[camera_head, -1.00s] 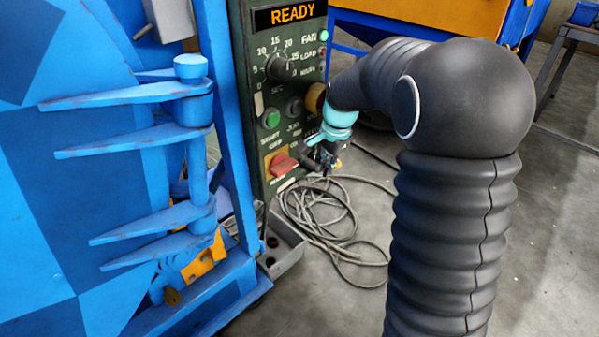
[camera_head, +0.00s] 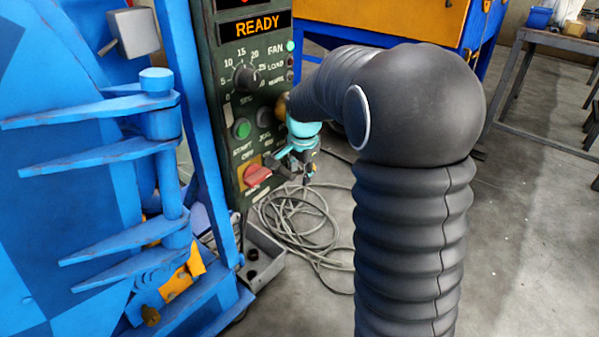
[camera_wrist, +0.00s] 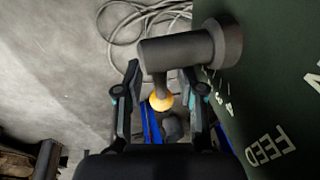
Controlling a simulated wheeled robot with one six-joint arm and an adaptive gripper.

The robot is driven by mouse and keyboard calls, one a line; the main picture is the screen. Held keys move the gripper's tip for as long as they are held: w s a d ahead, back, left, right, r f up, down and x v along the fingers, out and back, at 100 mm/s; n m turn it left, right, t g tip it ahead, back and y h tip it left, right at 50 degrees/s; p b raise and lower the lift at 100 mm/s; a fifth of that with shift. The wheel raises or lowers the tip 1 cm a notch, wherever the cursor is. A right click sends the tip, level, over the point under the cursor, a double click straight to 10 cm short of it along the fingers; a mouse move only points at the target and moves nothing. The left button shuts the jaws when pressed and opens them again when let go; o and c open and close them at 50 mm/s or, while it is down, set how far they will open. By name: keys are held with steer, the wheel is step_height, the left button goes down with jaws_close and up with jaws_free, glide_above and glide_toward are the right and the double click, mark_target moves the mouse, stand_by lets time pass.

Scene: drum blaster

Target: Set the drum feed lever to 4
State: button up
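The drum feed lever (camera_wrist: 176,50) shows in the wrist view as a thick grey cylinder on a round hub, with a thin stem and a yellow-orange knob (camera_wrist: 161,102). White FEED lettering (camera_wrist: 265,148) is on the dark green panel beside it. My gripper (camera_wrist: 162,70) is open, with one finger on each side of the stem and knob. Gaps show between the fingers and the knob; I cannot tell whether anything touches. In the head view my gripper (camera_head: 303,165) is beside the panel's lower right, and the lever is not clear. The lever's number scale is not readable.
The control panel (camera_head: 227,75) reads READY and carries a dial (camera_head: 245,77), a green button (camera_head: 241,128) and a red switch (camera_head: 262,176). Blue machine hinges (camera_head: 160,122) stand left. Coiled cable (camera_head: 300,225) lies on the floor. A metal table (camera_head: 560,45) stands far right.

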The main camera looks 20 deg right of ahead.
steer(key=v, duration=1.2)
